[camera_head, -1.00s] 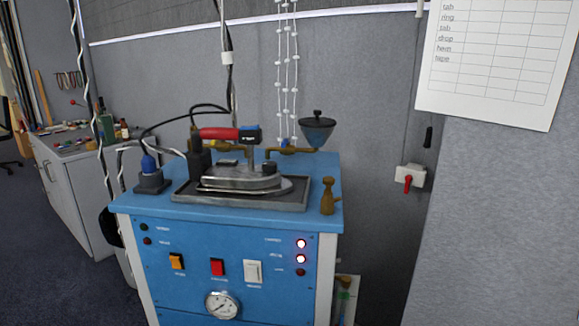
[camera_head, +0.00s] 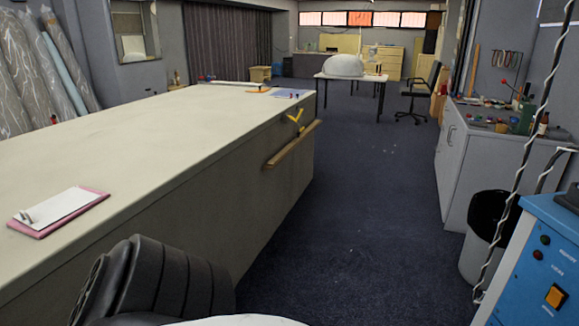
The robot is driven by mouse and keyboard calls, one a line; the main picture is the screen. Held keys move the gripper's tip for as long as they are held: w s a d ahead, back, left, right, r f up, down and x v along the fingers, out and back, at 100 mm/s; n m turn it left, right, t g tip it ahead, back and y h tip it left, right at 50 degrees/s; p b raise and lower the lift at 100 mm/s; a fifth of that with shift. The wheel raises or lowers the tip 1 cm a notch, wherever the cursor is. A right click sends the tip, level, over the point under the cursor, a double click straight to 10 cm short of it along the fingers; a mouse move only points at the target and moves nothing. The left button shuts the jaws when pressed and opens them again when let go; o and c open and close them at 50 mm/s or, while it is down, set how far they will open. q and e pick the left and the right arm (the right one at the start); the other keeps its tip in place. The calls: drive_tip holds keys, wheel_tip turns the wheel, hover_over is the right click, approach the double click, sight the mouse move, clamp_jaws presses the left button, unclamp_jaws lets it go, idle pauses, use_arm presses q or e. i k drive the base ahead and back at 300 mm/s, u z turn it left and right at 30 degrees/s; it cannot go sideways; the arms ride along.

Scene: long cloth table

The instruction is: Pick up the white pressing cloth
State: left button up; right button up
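I cannot make out a white pressing cloth for certain in the head view. The long pale cloth table (camera_head: 150,140) runs along the left side. A pink board with a white sheet (camera_head: 58,208) lies on its near left part. At the table's far end lie a thin pale strip (camera_head: 225,83) and a light sheet (camera_head: 290,94), too small to tell what they are. Neither gripper's fingers are in view. A black ribbed part of my own body fills the bottom left.
The blue machine (camera_head: 540,260) stands at the right edge, with a black-lined bin (camera_head: 488,222) and grey cabinet (camera_head: 490,165) behind it. A wooden rail (camera_head: 292,144) juts from the table's side. The dark aisle floor (camera_head: 370,220) is clear. A white-domed table (camera_head: 345,68) stands farther back.

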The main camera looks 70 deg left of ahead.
sight(42, 215)
drive_tip(key=u, duration=6)
drive_tip(key=i, duration=0.4)
drive_tip(key=z, duration=1.5)
